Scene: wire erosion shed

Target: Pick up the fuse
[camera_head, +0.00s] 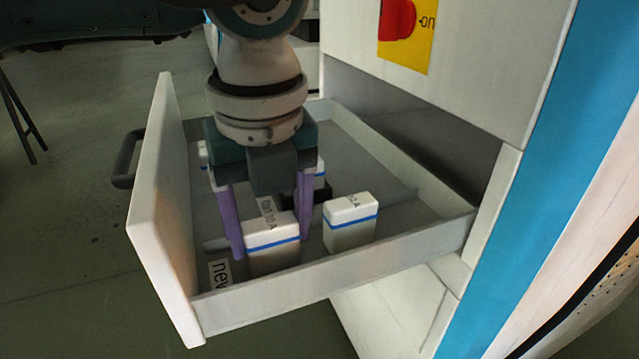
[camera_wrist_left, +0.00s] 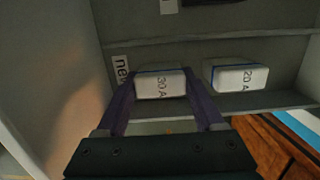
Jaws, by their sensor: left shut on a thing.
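A white fuse with a blue stripe (camera_head: 272,246) stands upright in the front of the open drawer; in the left wrist view it (camera_wrist_left: 160,84) reads "30 A". My left gripper (camera_head: 268,238) points down into the drawer, its purple fingers on either side of this fuse, shut on it. In the left wrist view the fingers (camera_wrist_left: 162,100) reach along both sides of the fuse. A second white fuse (camera_head: 350,224) with a blue stripe stands just to the right; it reads "20 A" in the wrist view (camera_wrist_left: 239,78). My right gripper is not in view.
The drawer (camera_head: 330,272) is pulled out of a light cabinet (camera_head: 410,315). A "new" label (camera_head: 219,273) lies at the front left compartment. More items, partly hidden behind my gripper, include a dark one (camera_head: 320,192). A red and yellow switch panel (camera_head: 405,30) is above.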

